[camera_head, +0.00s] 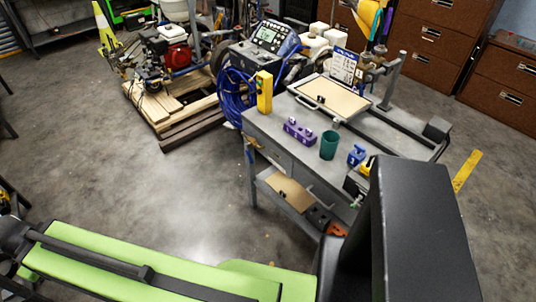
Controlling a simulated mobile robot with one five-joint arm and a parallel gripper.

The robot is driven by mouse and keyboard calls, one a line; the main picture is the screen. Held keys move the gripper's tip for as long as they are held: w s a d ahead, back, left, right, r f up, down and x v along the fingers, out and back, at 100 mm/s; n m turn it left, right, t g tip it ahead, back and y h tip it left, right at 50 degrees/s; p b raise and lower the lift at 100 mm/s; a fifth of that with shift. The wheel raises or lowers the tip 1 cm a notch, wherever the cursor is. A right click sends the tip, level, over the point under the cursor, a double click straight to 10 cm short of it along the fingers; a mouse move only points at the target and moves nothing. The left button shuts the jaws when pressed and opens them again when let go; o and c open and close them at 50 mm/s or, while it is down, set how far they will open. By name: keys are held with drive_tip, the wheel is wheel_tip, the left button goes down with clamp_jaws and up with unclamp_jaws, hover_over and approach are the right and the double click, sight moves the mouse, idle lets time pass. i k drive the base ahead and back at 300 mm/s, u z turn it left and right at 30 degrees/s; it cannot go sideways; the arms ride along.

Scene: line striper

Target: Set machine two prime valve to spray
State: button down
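A line striper with a dark control panel (268,38) and a coiled blue hose (235,95) stands behind the grey bench at top centre. A second machine with a red and black engine (172,52) sits on a wooden pallet (160,104) at upper left. I cannot tell which one is machine two. No prime valve can be made out at this size, so its setting does not show. My gripper is not in view.
A grey workbench (265,125) holds a yellow handset (264,92), a purple block (299,131), a green cup (329,145) and a small blue item (356,155). Brown drawer cabinets (436,38) stand behind. The concrete floor (150,195) left of the bench is clear.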

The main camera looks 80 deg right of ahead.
sight(248, 152)
drive_tip(key=z, duration=0.4)
drive_tip(key=k, duration=0.95)
drive_tip(key=z, duration=0.15)
drive_tip(key=i, duration=1)
drive_tip(key=z, duration=0.05)
